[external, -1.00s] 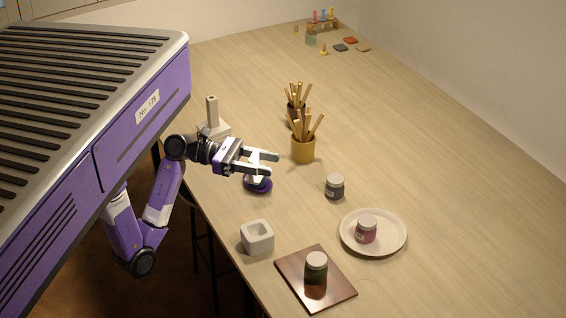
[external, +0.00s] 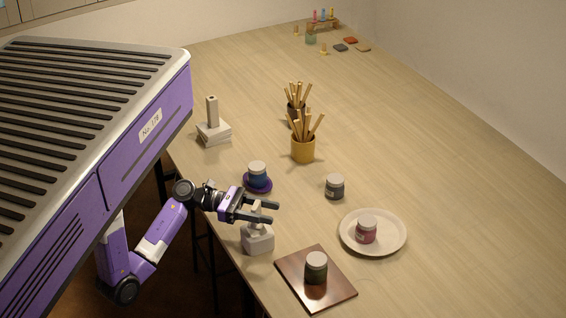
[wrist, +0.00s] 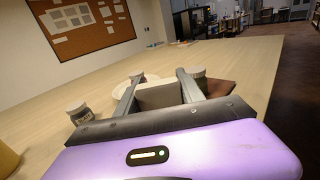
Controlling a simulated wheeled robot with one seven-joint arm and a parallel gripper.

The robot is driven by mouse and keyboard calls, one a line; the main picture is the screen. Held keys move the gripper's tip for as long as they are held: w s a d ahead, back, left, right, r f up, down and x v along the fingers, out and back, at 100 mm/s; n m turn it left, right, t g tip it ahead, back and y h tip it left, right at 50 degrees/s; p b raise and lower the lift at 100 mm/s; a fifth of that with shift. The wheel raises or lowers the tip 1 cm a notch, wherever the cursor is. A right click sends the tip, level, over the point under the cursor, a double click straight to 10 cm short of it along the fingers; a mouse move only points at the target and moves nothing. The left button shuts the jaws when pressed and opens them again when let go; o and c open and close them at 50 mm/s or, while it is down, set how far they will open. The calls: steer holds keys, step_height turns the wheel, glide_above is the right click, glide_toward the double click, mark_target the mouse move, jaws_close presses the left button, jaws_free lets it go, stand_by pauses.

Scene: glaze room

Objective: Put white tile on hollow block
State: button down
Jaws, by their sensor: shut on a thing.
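My gripper (external: 262,212) is over the hollow block (external: 258,241), a small pale grey block near the table's front edge. The gripper is shut on a pale piece, which I take as the white tile (external: 257,218); the fingers partly hide it. In the wrist view the tile (wrist: 160,96) shows as a cream face between the two fingers. The tile's lower part is at the block's top, and I cannot tell whether they touch. The block's opening is largely hidden.
A brown board (external: 337,290) with a dark jar (external: 316,268) lies right of the block. A blue jar (external: 258,175) on a purple coaster stands behind. A plate (external: 350,243) with a pink jar, a grey jar (external: 335,187) and stick cups (external: 303,150) stand farther off.

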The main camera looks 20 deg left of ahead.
steer(key=shift+f, duration=1.15)
steer(key=shift+f, duration=0.15)
steer(key=c, duration=0.7)
jaws_free()
steer(key=a+b, duration=0.1)
steer(key=a, duration=1.1)
steer(key=shift+s, duration=0.1)
